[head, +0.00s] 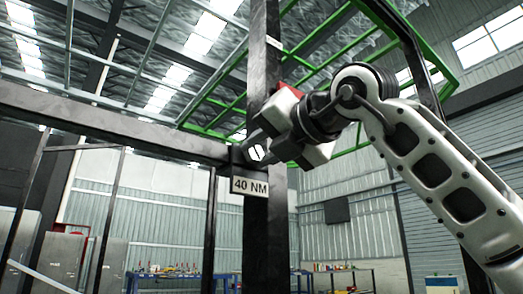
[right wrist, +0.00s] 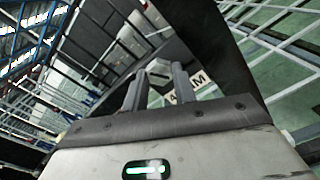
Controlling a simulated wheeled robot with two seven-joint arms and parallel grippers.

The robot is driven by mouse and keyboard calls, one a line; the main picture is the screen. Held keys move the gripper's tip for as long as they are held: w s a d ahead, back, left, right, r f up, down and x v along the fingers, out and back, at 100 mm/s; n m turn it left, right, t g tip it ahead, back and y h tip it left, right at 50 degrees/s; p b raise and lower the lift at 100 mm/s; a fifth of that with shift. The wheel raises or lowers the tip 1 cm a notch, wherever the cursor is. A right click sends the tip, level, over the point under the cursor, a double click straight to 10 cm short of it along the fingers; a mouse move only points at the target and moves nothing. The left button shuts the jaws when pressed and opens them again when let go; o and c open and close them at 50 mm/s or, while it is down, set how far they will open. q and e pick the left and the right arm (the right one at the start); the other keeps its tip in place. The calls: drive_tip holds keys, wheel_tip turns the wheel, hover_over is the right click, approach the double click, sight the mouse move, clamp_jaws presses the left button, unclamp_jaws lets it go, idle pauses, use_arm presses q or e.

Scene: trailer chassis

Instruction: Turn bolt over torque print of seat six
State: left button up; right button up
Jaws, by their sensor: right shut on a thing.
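The torque print, a pale plate reading "40 NM" (head: 249,186), is on the dark steel frame just below the joint of post and beam. It also shows partly in the right wrist view (right wrist: 190,88), behind a finger. The bolt (head: 256,153) is a light head right above the print. In the right wrist view the bolt head (right wrist: 158,69) lies between the fingertips. My right gripper (head: 257,146) reaches in from the right and is shut on the bolt. How deep the bolt sits in its seat is hidden. My left gripper is in neither view.
A dark vertical post (head: 265,240) and a dark beam (head: 110,118) meet at the seat, close to my gripper. A green frame (head: 345,50) hangs behind. Blue-framed benches (head: 175,280) stand far back. The space left of the post below the beam is open.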

drive_tip(key=o, duration=1)
drive_tip(key=shift+s+d, duration=0.1)
drive_tip(key=v, duration=1.6)
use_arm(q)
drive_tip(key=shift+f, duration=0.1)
use_arm(e)
drive_tip(key=shift+r, duration=0.1)
